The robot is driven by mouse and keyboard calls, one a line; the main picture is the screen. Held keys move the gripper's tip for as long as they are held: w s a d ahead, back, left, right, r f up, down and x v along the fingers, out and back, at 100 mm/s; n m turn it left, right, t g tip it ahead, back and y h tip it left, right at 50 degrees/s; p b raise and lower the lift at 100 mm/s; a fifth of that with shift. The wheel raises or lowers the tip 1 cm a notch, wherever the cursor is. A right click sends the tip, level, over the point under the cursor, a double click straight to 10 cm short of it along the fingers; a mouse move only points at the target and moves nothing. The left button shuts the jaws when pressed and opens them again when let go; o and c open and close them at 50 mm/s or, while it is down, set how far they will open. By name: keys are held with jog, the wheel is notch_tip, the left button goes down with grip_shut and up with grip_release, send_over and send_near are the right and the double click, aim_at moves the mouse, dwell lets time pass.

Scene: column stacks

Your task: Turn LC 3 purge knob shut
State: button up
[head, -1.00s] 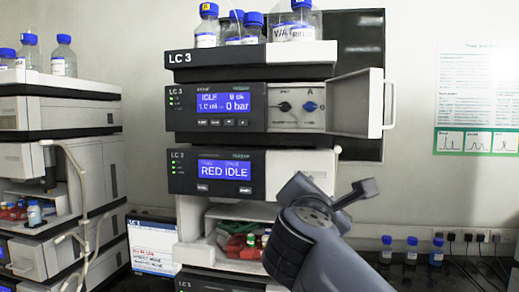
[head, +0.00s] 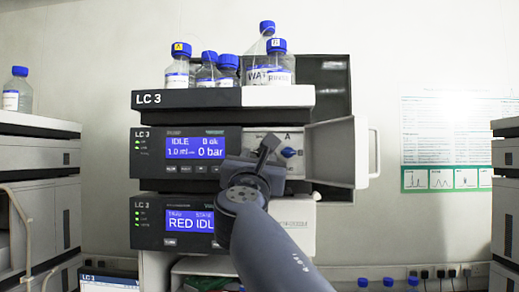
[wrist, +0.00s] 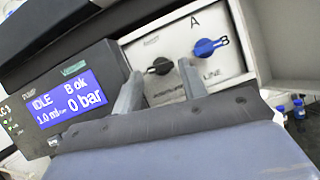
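The LC 3 pump module (head: 186,153) reads IDLE, 0 bar; the door (head: 333,155) over its right part stands open to the right. In the wrist view its panel (wrist: 228,65) bears a black knob (wrist: 160,66) at left and a blue knob (wrist: 205,47) at right, by the letters A, B and LINE. The small label above the black knob is blurred. My gripper (wrist: 160,72) is open, its fingers apart in front of the black knob, which shows between the tips; I see no contact. In the head view my gripper (head: 257,154) hides the black knob; the blue knob (head: 288,152) shows.
Blue-capped bottles (head: 228,67) stand on the tray (head: 190,99) above the pump. A second module (head: 172,221) reading RED IDLE lies below it. The open door with its handle (head: 374,152) bounds the right side. Other instrument stacks stand at left and right.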

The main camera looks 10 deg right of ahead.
jog(key=shift+x, duration=0.85)
jog(key=shift+c, duration=0.2)
jog(key=c, duration=0.7)
jog(key=shift+o, duration=0.2)
